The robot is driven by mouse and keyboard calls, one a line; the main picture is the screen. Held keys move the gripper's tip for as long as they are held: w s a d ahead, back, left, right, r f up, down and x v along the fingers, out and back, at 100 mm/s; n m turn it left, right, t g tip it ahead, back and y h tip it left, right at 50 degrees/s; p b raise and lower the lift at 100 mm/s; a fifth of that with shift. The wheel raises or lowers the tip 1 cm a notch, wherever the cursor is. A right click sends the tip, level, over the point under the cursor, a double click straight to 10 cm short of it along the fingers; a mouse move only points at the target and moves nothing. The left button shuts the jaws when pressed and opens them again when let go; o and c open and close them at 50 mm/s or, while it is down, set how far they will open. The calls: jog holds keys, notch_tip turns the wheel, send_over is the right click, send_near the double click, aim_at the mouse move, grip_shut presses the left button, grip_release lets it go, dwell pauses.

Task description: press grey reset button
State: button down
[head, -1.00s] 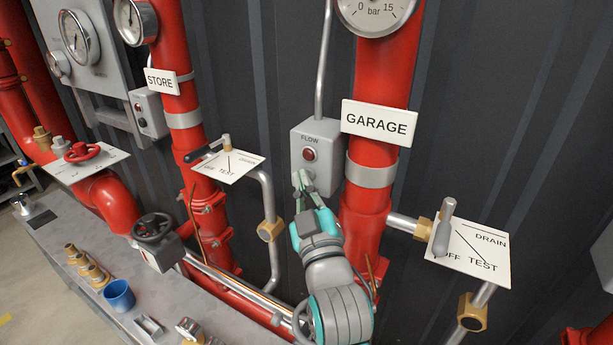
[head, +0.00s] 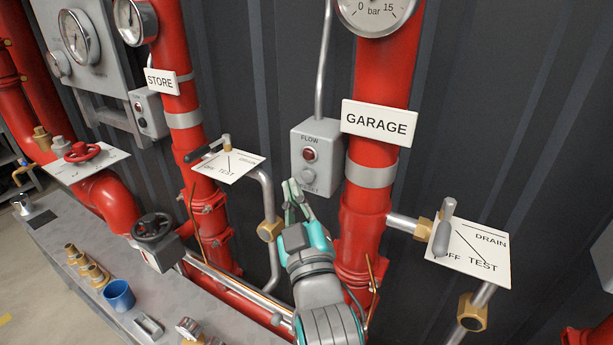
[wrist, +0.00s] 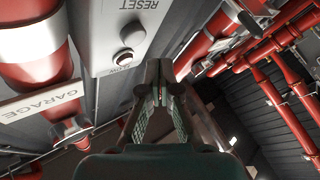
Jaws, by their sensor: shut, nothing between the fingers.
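The grey reset button (head: 308,176) is on the lower front of the grey FLOW box (head: 328,150), below a red lamp (head: 310,154). In the wrist view the button (wrist: 132,34) shows upside down near the RESET lettering. My gripper (head: 290,184) is shut and empty, its tips at the lower left edge of the box. In the wrist view the gripper (wrist: 164,70) points to the right of the button and looks apart from it. The tips partly cover the RESET lettering in the head view.
A red GARAGE pipe (head: 375,215) stands close right of the box. A grey conduit (head: 323,60) rises above it. To the left are a bent pipe with a brass fitting (head: 270,230) and a test plate (head: 228,166). A drain/test plate (head: 475,256) is at right.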

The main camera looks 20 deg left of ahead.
jog(key=shift+s+a, duration=0.15)
jog(key=shift+s, duration=0.75)
jog(key=shift+s+a, duration=0.1)
jog(key=shift+s, duration=0.75)
jog(key=d+f+m+h, duration=0.1)
jog(key=d+f, duration=0.3)
jog(key=f, duration=0.1)
jog(key=s+d+f+h, duration=0.1)
jog(key=d+f, duration=0.3)
jog(key=f, duration=0.1)
jog(key=s+d+f+m+h, duration=0.1)
jog(key=d+f, duration=0.3)
jog(key=f, duration=0.1)
jog(key=shift+d+f+m, duration=0.3)
jog(key=s+d+f+m+g+h, duration=0.1)
jog(key=s+d+f+m+h, duration=0.2)
jog(key=s+d+f, duration=0.6)
jog(key=s+d+f+m+h, duration=0.3)
jog(key=s+d+f, duration=0.3)
jog(key=s+d, duration=0.45)
jog(key=s+d+m+g+h, duration=0.1)
jog(key=s+d+m+h, duration=0.2)
jog(key=s, duration=1.1)
jog(key=d+m, duration=0.1)
jog(key=d, duration=0.2)
jog(key=shift+d+g, duration=0.15)
jog(key=shift+g, duration=0.25)
